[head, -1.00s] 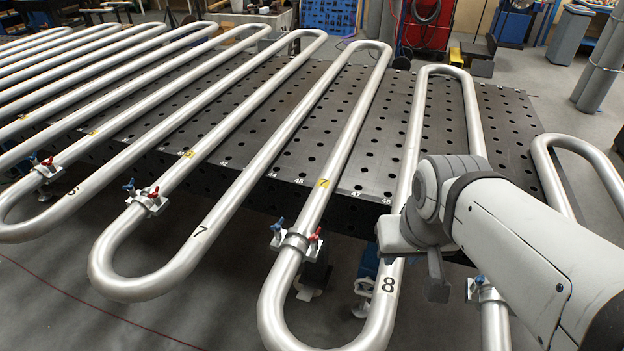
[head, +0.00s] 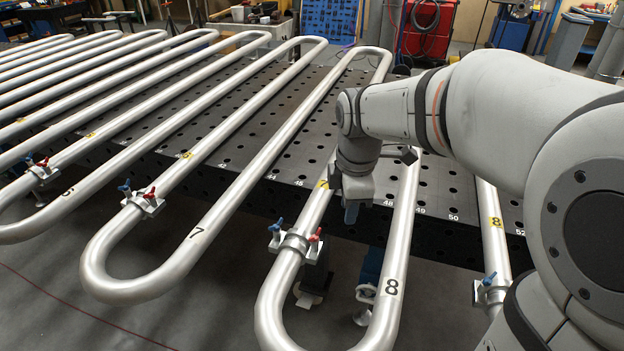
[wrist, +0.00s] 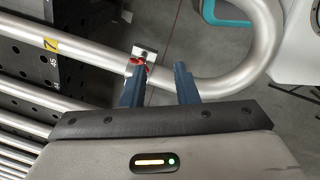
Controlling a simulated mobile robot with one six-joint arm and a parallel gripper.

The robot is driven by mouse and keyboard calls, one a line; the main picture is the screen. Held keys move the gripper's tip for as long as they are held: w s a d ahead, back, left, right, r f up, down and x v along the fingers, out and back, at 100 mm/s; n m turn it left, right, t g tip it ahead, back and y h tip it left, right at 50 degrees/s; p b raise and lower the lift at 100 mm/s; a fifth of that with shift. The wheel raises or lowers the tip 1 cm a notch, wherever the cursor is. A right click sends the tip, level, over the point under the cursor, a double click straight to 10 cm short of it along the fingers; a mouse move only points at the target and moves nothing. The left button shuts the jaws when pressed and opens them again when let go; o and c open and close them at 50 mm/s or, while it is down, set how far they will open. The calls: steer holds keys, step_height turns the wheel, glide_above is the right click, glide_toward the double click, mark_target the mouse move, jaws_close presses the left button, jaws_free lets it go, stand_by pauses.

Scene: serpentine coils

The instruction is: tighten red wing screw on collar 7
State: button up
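The pipe with the yellow 7 tag (head: 323,183) carries a collar (head: 293,242), which I take as collar 7. Its red wing screw (head: 315,236) stands on the right side and a blue wing screw (head: 275,226) on the left. My gripper (head: 351,214) hangs above and to the right of the collar, fingers down, apart from it. In the wrist view the dark blue fingers (wrist: 159,83) are spread with nothing between them. The red wing screw (wrist: 138,62) shows just beyond the left fingertip, which partly hides the collar. The yellow 7 tag (wrist: 50,44) is at upper left.
The bend marked 8 (head: 390,287) runs up just right of the collar, beneath my arm. Another collar (head: 488,291) sits right of it, partly near my arm. The perforated table (head: 240,140) lies behind. A collar with blue and red screws (head: 146,202) is to the left.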

mark_target(315, 232)
steer(key=w+a+f+n, duration=0.1)
steer(key=w+a+n, duration=0.1)
steer(key=n, duration=0.1)
steer(key=w+a+f+n+b, duration=0.1)
steer(key=w+a+f+n, duration=0.1)
steer(key=n, duration=0.1)
steer(key=w+a+f+n+g, duration=0.1)
steer(key=w+a+f+n, duration=0.1)
steer(key=n, duration=0.1)
steer(key=shift+a+f+n, duration=0.1)
steer(key=shift+f+n, duration=0.05)
steer(key=shift+n, duration=0.15)
steer(key=shift+w+a+f, duration=0.1)
steer(key=shift+f, duration=0.15)
step_height(315, 232, down, 7)
steer(key=shift+f, duration=0.2)
steer(key=shift+c, duration=0.5)
